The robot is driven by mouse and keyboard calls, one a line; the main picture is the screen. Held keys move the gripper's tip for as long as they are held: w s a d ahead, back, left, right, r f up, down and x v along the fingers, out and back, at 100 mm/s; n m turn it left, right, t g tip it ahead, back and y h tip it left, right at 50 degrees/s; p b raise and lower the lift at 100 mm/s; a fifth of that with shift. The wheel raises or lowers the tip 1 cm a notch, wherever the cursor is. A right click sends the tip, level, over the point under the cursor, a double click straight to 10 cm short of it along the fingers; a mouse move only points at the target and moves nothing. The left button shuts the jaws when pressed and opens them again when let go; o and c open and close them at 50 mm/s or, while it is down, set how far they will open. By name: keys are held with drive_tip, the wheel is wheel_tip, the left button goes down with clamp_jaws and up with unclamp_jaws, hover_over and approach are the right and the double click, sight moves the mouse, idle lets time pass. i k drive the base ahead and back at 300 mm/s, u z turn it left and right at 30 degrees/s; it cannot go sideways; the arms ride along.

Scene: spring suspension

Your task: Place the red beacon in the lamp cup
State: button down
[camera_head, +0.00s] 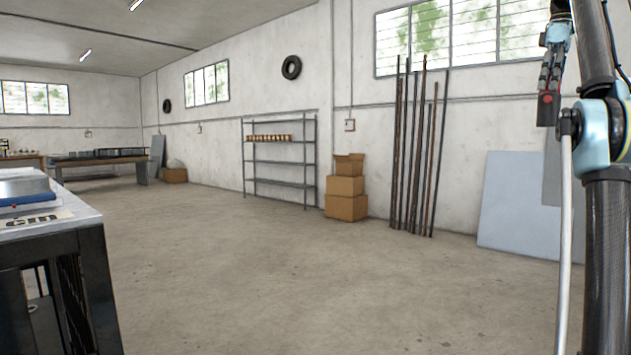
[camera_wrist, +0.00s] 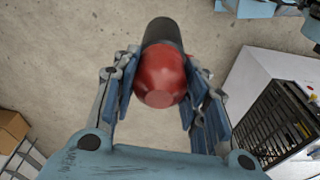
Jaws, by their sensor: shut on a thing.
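The red beacon (camera_wrist: 161,78) is a rounded red dome on a dark cylindrical base. It sits between the two blue-padded fingers of my gripper (camera_wrist: 160,62), which is shut on its sides. In the head view my gripper (camera_head: 552,70) hangs at the upper right, with the beacon's red end (camera_head: 547,99) showing at its lower tip. It is up in the air, well away from the workbench. I cannot make out the lamp cup in either view.
A dark-framed workbench (camera_head: 55,228) with a blue item on it stands at the left. Shelving (camera_head: 281,160), cardboard boxes (camera_head: 345,185), upright rods (camera_head: 414,150) and a leaning panel (camera_head: 515,200) line the back wall. The concrete floor (camera_head: 260,280) between is clear.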

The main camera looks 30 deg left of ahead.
sight(21, 191)
drive_tip(key=u, duration=0.8)
drive_tip(key=i, duration=0.1)
drive_tip(key=u, duration=2.4)
drive_tip(key=k, duration=0.45)
drive_tip(key=u, duration=0.15)
drive_tip(key=i, duration=0.45)
drive_tip(key=z, duration=0.15)
